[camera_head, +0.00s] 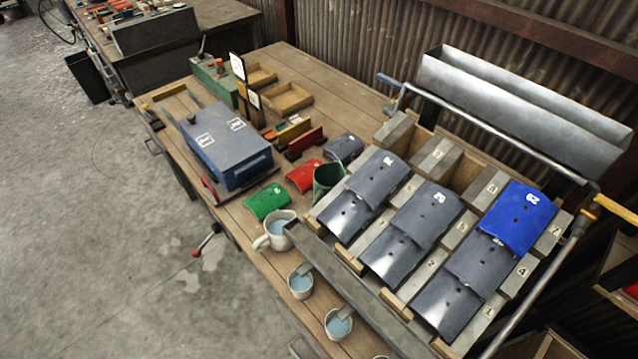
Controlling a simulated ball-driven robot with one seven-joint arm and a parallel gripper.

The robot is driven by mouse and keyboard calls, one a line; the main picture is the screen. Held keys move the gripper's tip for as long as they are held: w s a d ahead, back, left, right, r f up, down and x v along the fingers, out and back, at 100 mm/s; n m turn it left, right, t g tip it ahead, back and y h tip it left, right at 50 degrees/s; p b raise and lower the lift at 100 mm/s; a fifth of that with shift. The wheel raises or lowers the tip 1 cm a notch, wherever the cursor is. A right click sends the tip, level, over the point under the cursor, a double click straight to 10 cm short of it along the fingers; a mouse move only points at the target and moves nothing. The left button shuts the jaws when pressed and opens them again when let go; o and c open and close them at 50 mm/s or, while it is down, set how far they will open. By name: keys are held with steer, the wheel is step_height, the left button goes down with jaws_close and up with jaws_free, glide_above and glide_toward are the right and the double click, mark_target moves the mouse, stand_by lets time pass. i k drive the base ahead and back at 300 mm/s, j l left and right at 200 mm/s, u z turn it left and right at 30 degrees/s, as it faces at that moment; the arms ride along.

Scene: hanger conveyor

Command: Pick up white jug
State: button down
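The white jug (268,240) stands upright near the front edge of the wooden workbench, just below the middle of the view. It is pale, with its handle on the left side, and holds a light blue content. Its right side is close to the end of a long grey metal strip (350,287); I cannot tell whether they touch. My gripper is not in view.
Smaller white cups (300,288) line the front edge. A blue box (228,148) stands left; a rack of grey plates (410,222) is right. Open floor (110,220) lies left.

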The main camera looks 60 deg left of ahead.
mark_target(273, 222)
steer(key=u, duration=1.45)
steer(key=k+l+u, duration=0.1)
steer(key=l, duration=0.35)
steer(key=k+l, duration=0.1)
steer(key=l, duration=0.35)
steer(key=l+u, duration=0.15)
steer(key=l, duration=0.25)
steer(key=k+l+u, duration=0.1)
steer(key=l, duration=0.35)
steer(key=k+l, duration=0.2)
steer(key=l, duration=0.2)
steer(key=i, duration=1)
steer(key=j+u, duration=0.05)
